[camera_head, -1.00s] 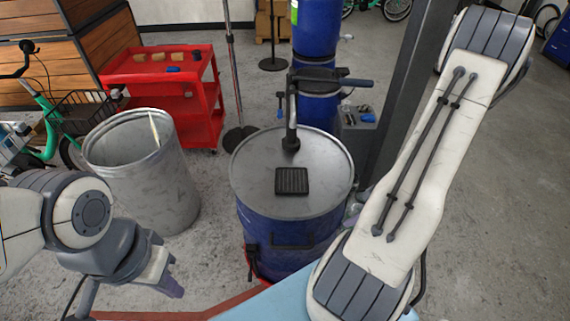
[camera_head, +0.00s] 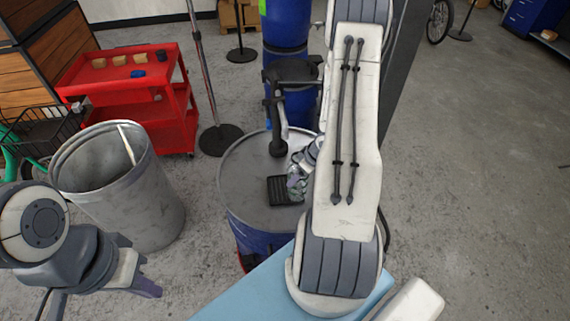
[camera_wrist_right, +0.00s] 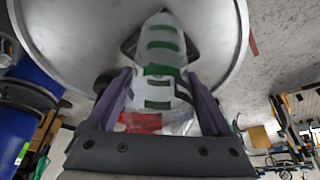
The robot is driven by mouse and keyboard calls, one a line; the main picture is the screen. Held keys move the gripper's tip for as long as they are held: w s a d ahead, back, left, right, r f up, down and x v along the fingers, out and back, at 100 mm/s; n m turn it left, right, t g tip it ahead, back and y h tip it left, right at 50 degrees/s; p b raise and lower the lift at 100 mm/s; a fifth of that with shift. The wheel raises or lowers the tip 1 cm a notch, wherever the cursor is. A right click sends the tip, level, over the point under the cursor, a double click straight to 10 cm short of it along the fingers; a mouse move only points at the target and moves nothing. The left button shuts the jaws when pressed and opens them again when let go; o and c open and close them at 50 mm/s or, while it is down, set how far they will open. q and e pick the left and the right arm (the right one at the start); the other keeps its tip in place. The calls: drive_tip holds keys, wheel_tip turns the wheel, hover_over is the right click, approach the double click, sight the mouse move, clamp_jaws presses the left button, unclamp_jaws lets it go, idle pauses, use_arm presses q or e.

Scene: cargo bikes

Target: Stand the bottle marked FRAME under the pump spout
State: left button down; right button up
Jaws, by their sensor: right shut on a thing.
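My right gripper (camera_wrist_right: 160,90) is shut on a clear bottle (camera_wrist_right: 160,60) with green bands and a red patch; I cannot read a word on it. In the head view the bottle (camera_head: 294,184) is at the right edge of the black grid (camera_head: 280,191) on the drum top, mostly hidden by my right arm. I cannot tell whether it touches the grid. The dark pump (camera_head: 278,125) rises from the drum (camera_head: 240,175) behind the grid; its spout is not clear to see. My left gripper (camera_head: 146,288) is low at left, apart from the drum, its opening unclear.
A grey metal bin (camera_head: 150,200) stands left of the drum. A red cart (camera_head: 178,100) with small blocks and a stand with a round base (camera_head: 220,140) are behind it. A light blue surface (camera_head: 250,295) lies in front.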

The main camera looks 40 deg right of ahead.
drive_tip(key=shift+w+a, duration=0.2)
drive_tip(key=shift+w, duration=0.6)
drive_tip(key=w, duration=0.1)
drive_tip(key=w+p, duration=0.1)
drive_tip(key=w+a+p, duration=0.1)
drive_tip(key=shift+w+f, duration=0.3)
drive_tip(key=shift+w, duration=0.05)
drive_tip(key=shift+f, duration=0.1)
drive_tip(key=shift+f, duration=0.15)
drive_tip(key=o, duration=1.1)
drive_tip(key=shift+o, duration=0.2)
